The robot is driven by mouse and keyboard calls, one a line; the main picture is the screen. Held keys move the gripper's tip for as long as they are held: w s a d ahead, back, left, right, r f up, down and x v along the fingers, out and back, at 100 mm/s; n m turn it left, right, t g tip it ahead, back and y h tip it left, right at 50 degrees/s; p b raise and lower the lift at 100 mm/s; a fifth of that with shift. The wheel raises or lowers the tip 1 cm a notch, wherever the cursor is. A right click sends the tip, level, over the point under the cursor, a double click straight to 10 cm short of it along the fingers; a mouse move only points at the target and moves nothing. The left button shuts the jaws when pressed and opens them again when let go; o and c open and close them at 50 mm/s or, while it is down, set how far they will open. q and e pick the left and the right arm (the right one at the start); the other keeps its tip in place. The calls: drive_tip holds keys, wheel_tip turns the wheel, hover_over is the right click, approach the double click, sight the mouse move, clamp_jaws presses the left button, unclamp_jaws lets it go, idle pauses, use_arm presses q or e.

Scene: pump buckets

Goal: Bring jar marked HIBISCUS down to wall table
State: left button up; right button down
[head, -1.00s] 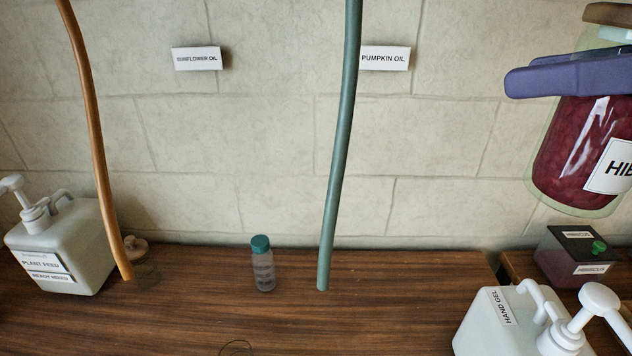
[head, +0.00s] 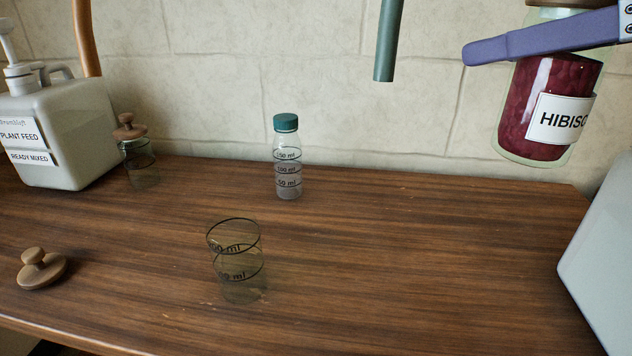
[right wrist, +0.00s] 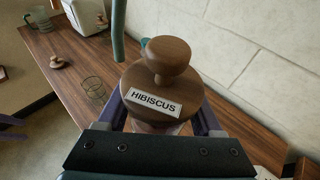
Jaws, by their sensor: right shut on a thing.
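My right gripper (head: 540,40), with purple fingers, is shut around the upper part of the jar marked HIBISCUS (head: 545,105). The jar is glass with dark red contents and a white label. It hangs upright in the air at the upper right of the head view, in front of the wall. Its wooden knobbed lid (right wrist: 168,62), also labelled HIBISCUS, is on it in the right wrist view, between the fingers. The wooden wall table (head: 400,240) lies below, apart from the jar.
A glass beaker (head: 237,265) stands mid-table, with a green-capped bottle (head: 288,165) behind it. A loose wooden lid (head: 42,268), a small lidded jar (head: 138,155) and a plant feed dispenser (head: 68,130) are at left. A white container (head: 605,260) blocks the right edge. The table's right-centre is clear.

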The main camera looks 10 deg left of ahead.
use_arm(q)
drive_tip(key=shift+f+b, duration=0.4)
drive_tip(key=shift+f, duration=0.5)
use_arm(e)
drive_tip(key=shift+w+a+f, duration=0.15)
drive_tip(key=shift+w+f, duration=0.05)
drive_tip(key=shift+f, duration=0.6)
wheel_tip(320, 180, down, 20)
drive_tip(key=b, duration=0.9)
use_arm(q)
wheel_tip(320, 180, down, 9)
use_arm(e)
drive_tip(key=shift+r, duration=0.1)
drive_tip(key=shift+c, duration=0.2)
unclamp_jaws()
drive_tip(key=shift+f, duration=0.2)
drive_tip(key=shift+r, duration=0.15)
